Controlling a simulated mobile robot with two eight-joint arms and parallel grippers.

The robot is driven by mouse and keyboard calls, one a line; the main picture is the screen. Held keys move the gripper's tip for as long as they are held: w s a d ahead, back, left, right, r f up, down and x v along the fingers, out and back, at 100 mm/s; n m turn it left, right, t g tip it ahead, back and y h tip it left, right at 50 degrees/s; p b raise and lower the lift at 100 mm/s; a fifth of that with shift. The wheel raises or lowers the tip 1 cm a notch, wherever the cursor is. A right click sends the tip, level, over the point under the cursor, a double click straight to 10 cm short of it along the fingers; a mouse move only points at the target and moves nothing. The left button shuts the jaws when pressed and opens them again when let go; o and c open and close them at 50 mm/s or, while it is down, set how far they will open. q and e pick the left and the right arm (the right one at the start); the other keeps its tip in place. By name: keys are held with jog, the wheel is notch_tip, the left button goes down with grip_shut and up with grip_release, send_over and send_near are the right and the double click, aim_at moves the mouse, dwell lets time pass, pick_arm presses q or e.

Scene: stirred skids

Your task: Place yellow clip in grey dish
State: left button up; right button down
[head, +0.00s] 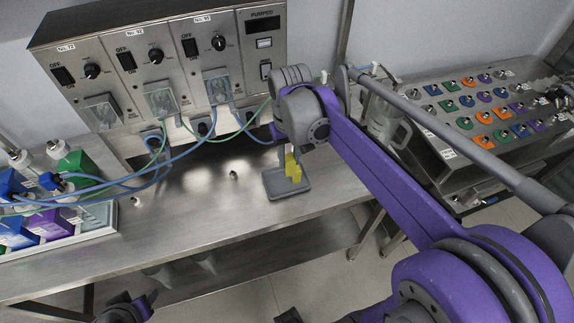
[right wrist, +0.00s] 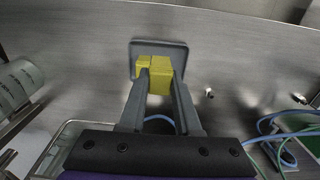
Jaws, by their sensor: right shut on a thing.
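The yellow clip (head: 292,168) is a small blocky piece between the fingers of my right gripper (head: 288,155). In the right wrist view the clip (right wrist: 160,70) sits between the two grey fingertips (right wrist: 161,84), which are shut on it. The grey dish (head: 274,190) is a shallow square tray on the steel bench. It also shows in the right wrist view (right wrist: 178,48), directly behind the clip. The clip overlaps the dish in both views; I cannot tell whether it touches the dish floor. My left gripper (head: 130,308) is partly visible at the bottom edge, away from the dish.
A steel pump unit (head: 160,75) with blue and green tubes stands at the back of the bench (head: 200,215). A rack of colored bottles (head: 60,200) is at left. A panel of colored knobs (head: 480,110) is at right. The bench left of the dish is mostly clear.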

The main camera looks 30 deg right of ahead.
jog(key=shift+w+d, duration=0.15)
jog(key=shift+w, duration=0.1)
jog(key=shift+f, duration=0.35)
pick_arm(q)
jog(key=shift+d+f+b, duration=0.15)
jog(key=shift+f+b, duration=0.15)
jog(key=shift+f, duration=0.15)
pick_arm(e)
jog(key=shift+s+f, duration=0.1)
jog(key=shift+f, duration=4.5)
pick_arm(q)
jog(key=shift+f, duration=0.1)
pick_arm(e)
jog(key=shift+f, duration=0.25)
jog(key=c, duration=0.6)
grip_release()
jog(key=shift+r, duration=0.15)
